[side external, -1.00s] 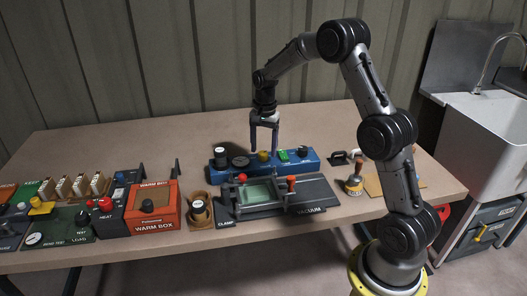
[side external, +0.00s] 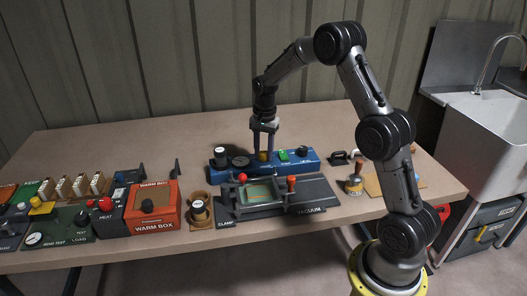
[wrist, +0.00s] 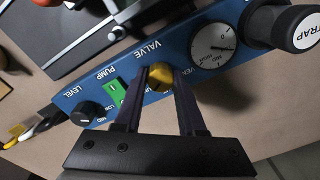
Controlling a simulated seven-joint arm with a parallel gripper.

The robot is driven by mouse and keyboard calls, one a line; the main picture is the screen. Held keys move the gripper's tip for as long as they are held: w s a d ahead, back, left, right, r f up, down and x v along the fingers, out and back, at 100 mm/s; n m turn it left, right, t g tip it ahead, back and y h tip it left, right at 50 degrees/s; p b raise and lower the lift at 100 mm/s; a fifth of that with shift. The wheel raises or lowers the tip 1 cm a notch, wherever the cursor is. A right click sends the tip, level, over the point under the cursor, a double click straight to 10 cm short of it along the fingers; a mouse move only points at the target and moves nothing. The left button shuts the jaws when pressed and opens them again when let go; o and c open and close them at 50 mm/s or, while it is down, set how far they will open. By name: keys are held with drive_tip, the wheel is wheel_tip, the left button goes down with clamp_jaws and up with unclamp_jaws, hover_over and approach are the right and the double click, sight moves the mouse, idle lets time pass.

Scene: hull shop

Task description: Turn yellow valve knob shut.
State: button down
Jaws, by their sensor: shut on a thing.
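The yellow valve knob (wrist: 160,76) sits on the blue panel (wrist: 190,62) beside the word VALVE. In the side view the knob (side external: 263,156) shows low between my fingers. My gripper (wrist: 160,72) points down over the panel, with one finger on each side of the knob, and is shut on it. It also shows in the side view (side external: 264,150). The knob's exact turn angle is hard to read because the fingers cover its sides.
On the panel are a green pump switch (wrist: 117,92), a black level knob (wrist: 86,113), a round gauge (wrist: 213,44) and a black trap canister (wrist: 284,24). The vacuum clamp bed (side external: 318,192) stands in front, with a red-topped handle (side external: 291,184). An orange warm box (side external: 152,206) stands left.

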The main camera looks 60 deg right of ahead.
drive_tip(key=shift+n, duration=0.3)
drive_tip(key=n, duration=0.5)
drive_tip(key=shift+n, duration=0.3)
drive_tip(key=n, duration=0.5)
drive_tip(key=shift+w+r+n, duration=0.1)
drive_tip(key=shift+n, duration=0.3)
drive_tip(key=c, duration=0.5)
unclamp_jaws()
